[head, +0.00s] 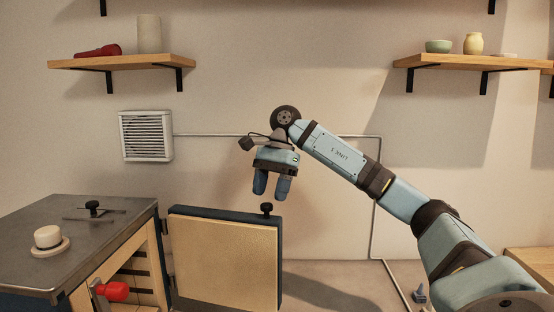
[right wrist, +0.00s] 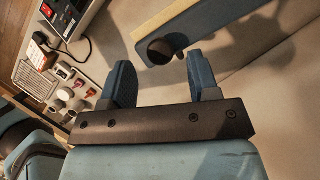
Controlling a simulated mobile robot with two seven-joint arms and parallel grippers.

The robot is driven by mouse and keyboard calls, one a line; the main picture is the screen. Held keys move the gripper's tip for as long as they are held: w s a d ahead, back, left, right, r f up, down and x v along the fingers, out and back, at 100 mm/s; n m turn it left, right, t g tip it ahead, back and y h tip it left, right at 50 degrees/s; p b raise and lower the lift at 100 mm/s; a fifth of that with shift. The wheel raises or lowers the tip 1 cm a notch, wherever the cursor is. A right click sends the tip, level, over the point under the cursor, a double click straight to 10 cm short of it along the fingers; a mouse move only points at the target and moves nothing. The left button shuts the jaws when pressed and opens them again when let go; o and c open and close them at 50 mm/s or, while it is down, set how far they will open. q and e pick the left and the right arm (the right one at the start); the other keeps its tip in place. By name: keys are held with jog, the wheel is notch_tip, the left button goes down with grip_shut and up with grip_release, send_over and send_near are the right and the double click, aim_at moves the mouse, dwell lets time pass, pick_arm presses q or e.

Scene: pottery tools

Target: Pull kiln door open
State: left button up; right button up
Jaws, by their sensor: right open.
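The kiln (head: 110,215) stands at the lower left in the head view. Its door (head: 222,258) stands swung open to the right, with its pale yellow inner face showing and a dark blue edge. A black knob (head: 267,208) sits at the door's upper right corner; it also shows in the right wrist view (right wrist: 160,51). My right gripper (head: 271,193) points down just above the knob, open and empty. In the right wrist view its fingertips (right wrist: 160,68) are spread, with the knob just beyond them, apart from it. My left gripper is out of view.
A red handle (head: 116,290) sticks out at the kiln's open front. A cream plug (head: 48,238) and a black knob (head: 94,208) are on the kiln top. Wall shelves (head: 122,62) hang above.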

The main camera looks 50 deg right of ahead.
pick_arm(q)
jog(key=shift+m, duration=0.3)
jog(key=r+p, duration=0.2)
jog(key=p, duration=0.1)
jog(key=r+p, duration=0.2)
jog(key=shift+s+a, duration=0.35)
pick_arm(e)
jog(key=v, duration=1.1)
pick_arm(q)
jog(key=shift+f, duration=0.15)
